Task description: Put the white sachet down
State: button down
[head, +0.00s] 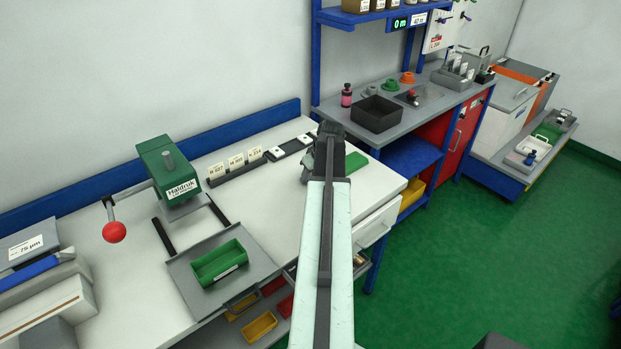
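I cannot make out a white sachet in the head view. My arm reaches forward from the bottom middle. My gripper (324,150) is at its far end, over the right part of the white worktop (374,195). I see the gripper from behind, and its fingertips and anything between them are hidden. A flat green piece (356,162) lies on the worktop just right of the gripper.
A dark strip with white pieces (290,147) and a card rack (237,166) stand left of the gripper. A green press (170,172) with a red-knobbed lever and a green bin (219,263) are further left. A black box (377,114) stands on the grey bench behind.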

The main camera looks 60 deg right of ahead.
jog(key=shift+s+f, duration=0.1)
jog(key=shift+f, duration=0.05)
jog(key=c, duration=0.9)
grip_release()
jog(key=shift+o, duration=0.2)
